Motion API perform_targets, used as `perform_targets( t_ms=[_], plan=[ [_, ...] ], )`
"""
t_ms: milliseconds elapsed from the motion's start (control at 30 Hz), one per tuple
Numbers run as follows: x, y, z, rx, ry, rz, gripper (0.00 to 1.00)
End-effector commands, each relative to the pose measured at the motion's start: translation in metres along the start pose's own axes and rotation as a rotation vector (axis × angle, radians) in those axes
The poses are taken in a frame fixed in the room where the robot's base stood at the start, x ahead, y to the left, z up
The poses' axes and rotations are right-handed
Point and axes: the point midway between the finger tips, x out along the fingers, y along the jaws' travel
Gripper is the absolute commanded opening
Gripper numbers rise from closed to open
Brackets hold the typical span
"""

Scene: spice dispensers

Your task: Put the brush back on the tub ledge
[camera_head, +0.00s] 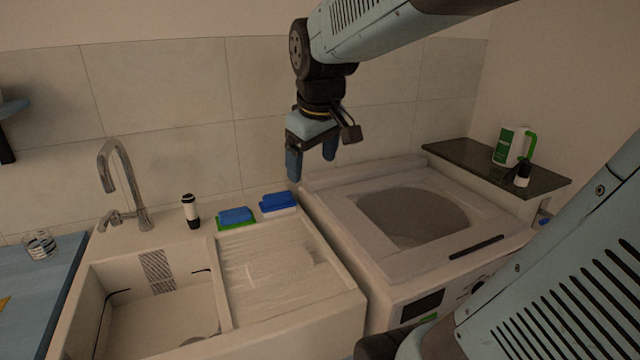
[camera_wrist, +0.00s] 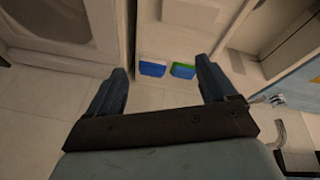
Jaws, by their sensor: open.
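My gripper (camera_head: 311,170) is open and empty, raised above the back edge between the tub and the top-loading machine. In the wrist view its two fingers (camera_wrist: 162,66) stand wide apart. No thing is clearly recognisable as a brush. Two small blue blocks lie on the tub's back ledge (camera_head: 165,226): one with a green base (camera_head: 235,216), one with a white base (camera_head: 278,202). They also show in the wrist view, the blue-and-white one (camera_wrist: 152,69) and the blue-and-green one (camera_wrist: 182,71), beyond the fingers. I cannot tell whether either is the brush.
A black-and-white bottle (camera_head: 191,211) and a chrome tap (camera_head: 125,185) stand behind the tub basin. The machine's lid (camera_head: 345,190) looks clear.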

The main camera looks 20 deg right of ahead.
Motion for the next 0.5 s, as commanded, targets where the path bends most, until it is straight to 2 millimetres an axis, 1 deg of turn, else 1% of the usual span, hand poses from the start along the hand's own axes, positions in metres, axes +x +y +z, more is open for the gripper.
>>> perform_targets(
  t_ms=[33,100,300,400,500],
  plan=[
    [-0.006,-0.004,0.012,0.038,0.019,0.006,0.85],
    [-0.011,-0.009,0.027,0.101,0.043,0.01,0.85],
    [-0.02,-0.019,0.066,0.267,0.109,0.005,0.85],
    [-0.021,-0.023,0.08,0.328,0.132,-0.004,0.85],
    [-0.021,-0.028,0.088,0.37,0.147,-0.011,0.85]
  ],
)
